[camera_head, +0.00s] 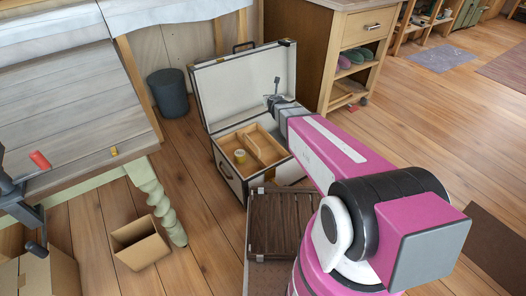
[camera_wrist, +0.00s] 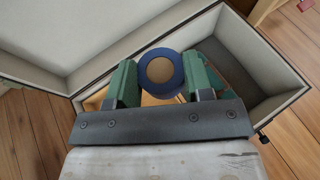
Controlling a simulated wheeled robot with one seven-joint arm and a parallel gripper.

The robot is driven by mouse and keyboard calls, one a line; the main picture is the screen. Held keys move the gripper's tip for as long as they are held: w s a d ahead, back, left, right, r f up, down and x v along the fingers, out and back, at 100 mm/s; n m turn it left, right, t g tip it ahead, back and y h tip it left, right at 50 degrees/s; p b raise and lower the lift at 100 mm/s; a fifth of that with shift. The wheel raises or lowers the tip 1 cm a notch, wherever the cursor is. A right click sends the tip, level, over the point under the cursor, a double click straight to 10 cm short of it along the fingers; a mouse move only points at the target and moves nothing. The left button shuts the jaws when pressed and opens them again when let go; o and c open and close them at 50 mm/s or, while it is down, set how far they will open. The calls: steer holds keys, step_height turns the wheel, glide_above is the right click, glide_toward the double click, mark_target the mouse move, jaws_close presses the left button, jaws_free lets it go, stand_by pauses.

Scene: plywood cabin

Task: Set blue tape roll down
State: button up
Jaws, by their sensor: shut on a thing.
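The blue tape roll (camera_wrist: 160,51) is between the two green fingers of my gripper (camera_wrist: 162,84) in the wrist view, and its round tan centre faces the camera. My gripper is shut on the roll. In the head view my gripper (camera_head: 273,98) is above the open suitcase (camera_head: 234,179), in front of its raised lid. I cannot make out the blue roll in the head view.
The suitcase has a pale lining and holds a divided wooden tray (camera_head: 262,148) with a yellowish tape roll (camera_head: 240,156) in its left part. A slatted brown case (camera_head: 283,222) lies in front. A wooden cabinet (camera_head: 335,55) stands at the right, a workbench (camera_head: 70,110) at the left.

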steer(key=w+a+f+n+g+y, duration=0.1)
steer(key=w+a+f+n+y, duration=0.3)
steer(key=a+f, duration=0.3)
steer(key=n+g+y, duration=0.1)
steer(key=y, duration=0.1)
glide_above(258, 145)
step_height(258, 145, down, 15)
step_height(258, 145, down, 11)
steer(key=shift+s+r, duration=0.1)
steer(key=shift+r, duration=0.05)
steer(key=o, duration=0.9)
